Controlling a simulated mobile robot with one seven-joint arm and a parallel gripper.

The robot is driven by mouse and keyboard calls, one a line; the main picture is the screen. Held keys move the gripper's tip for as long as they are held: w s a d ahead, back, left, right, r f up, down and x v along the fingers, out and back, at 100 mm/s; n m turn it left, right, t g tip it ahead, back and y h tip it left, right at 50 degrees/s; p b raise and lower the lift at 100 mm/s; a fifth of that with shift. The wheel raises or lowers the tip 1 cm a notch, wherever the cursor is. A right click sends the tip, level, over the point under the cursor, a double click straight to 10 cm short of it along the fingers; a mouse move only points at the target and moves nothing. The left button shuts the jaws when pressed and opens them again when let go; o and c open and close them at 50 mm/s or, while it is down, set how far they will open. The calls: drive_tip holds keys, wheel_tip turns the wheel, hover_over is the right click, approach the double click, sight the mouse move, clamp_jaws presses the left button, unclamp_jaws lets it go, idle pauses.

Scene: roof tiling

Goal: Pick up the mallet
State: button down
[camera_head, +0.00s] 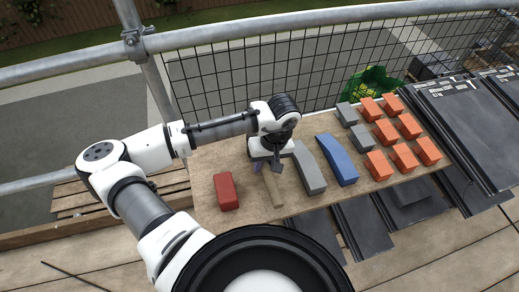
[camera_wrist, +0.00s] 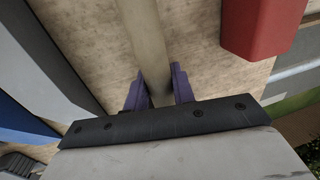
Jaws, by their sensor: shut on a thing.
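The mallet's pale wooden handle (camera_head: 273,188) lies on the wooden board, between the red block and the long grey block. In the wrist view the handle (camera_wrist: 146,35) runs from the top edge down between the two purple fingers. My gripper (camera_head: 265,167) is over the far part of the handle in the head view. In the wrist view my gripper (camera_wrist: 158,88) is shut on the handle, one finger on each side. The mallet's head cannot be made out; my gripper and wrist cover that end. I cannot tell whether the handle is clear of the board.
A red block (camera_head: 226,191) is left of the handle. A long grey block (camera_head: 308,168) and a blue block (camera_head: 338,159) are to its right. Several orange bricks (camera_head: 404,157) stand at the board's right end. Dark tiles (camera_head: 460,125) lie beyond. A scaffold rail (camera_head: 300,22) runs behind.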

drive_tip(key=shift+r, duration=0.15)
wheel_tip(320, 180, up, 20)
drive_tip(key=b, duration=0.1)
idle(0.4)
drive_tip(key=c, duration=1.7)
unclamp_jaws()
clamp_jaws()
drive_tip(key=shift+s, duration=0.1)
